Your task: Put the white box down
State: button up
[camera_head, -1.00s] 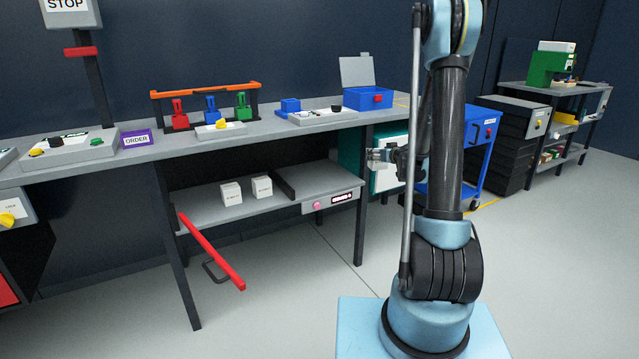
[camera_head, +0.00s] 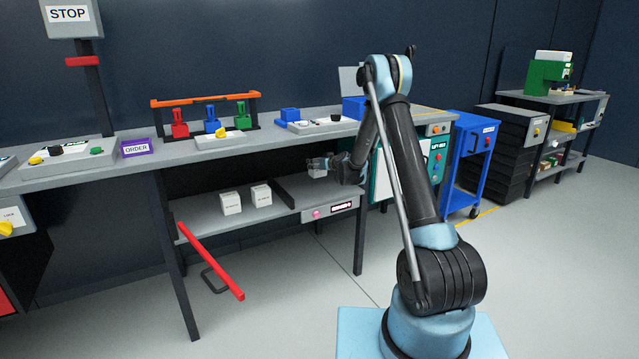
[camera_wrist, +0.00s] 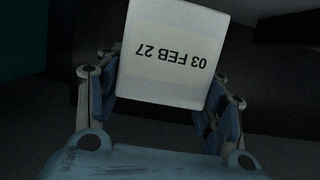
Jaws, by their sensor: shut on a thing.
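My gripper (camera_head: 322,164) is in the gap between the bench top and the lower shelf (camera_head: 300,200), over the shelf's right part. It is shut on a white box (camera_head: 317,173). In the wrist view the white box (camera_wrist: 172,55) sits between the two blue-padded fingers, its label reading "03 FEB 27" upside down. In the head view the held box appears above the shelf surface, apart from it. Two other white boxes, one on the left (camera_head: 230,203) and one on the right (camera_head: 261,196), stand side by side on the shelf.
A dark divider (camera_head: 284,193) stands on the shelf between the two boxes and the right section. The bench top (camera_head: 180,156) lies close above. A red bar (camera_head: 211,258) slants out at front left.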

aim_at(321, 176)
jog(key=shift+f, duration=3.35)
jog(key=o, duration=1.1)
